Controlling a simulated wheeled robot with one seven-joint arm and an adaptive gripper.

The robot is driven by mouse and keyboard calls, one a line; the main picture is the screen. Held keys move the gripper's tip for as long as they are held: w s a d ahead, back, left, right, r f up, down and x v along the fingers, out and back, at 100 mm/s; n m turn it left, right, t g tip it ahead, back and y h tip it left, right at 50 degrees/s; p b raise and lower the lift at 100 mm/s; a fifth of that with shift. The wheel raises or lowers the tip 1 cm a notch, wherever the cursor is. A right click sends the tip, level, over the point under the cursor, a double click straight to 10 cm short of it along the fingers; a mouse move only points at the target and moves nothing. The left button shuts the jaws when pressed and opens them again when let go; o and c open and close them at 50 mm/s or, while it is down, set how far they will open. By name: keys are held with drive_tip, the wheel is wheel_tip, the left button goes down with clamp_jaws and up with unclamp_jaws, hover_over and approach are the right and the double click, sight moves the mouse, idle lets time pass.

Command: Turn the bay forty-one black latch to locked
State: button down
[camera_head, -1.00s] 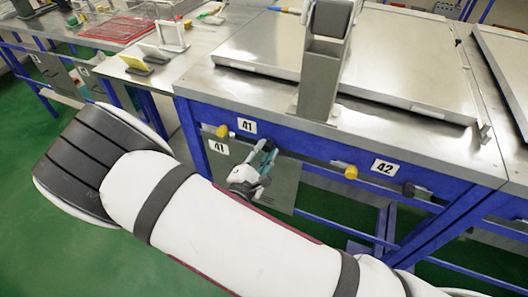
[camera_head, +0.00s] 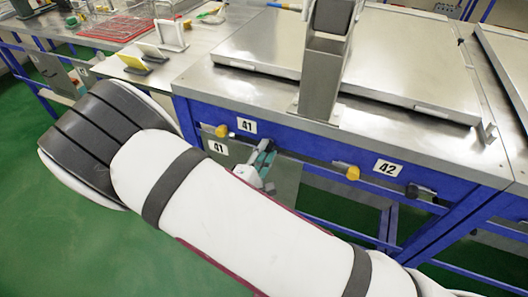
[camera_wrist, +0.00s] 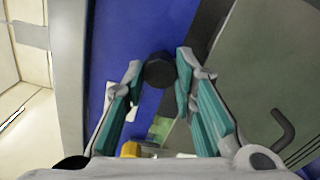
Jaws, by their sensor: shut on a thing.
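The black latch (camera_wrist: 159,71) of bay forty-one shows in the wrist view as a round dark knob on the blue rail. My gripper (camera_wrist: 159,66) is shut on it, with a teal-padded finger on each side. In the head view my gripper (camera_head: 266,151) is at the blue front rail, to the right of the upper "41" label (camera_head: 246,126). There the latch is hidden by the fingers, and my arm covers part of the hand. Whether the latch is turned cannot be told.
A yellow knob (camera_head: 221,131) sits left of the "41" label. To the right are another yellow knob (camera_head: 352,173), the "42" label (camera_head: 387,167) and a second black latch (camera_head: 411,190). A flat metal lid (camera_head: 400,60) lies on the bench above. A grey panel (camera_head: 285,185) hangs below the rail.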

drive_tip(key=c, duration=1.3)
unclamp_jaws()
drive_tip(key=shift+s, duration=0.15)
drive_tip(key=v, duration=1.1)
drive_tip(key=shift+s+a, duration=0.1)
drive_tip(key=shift+s, duration=0.25)
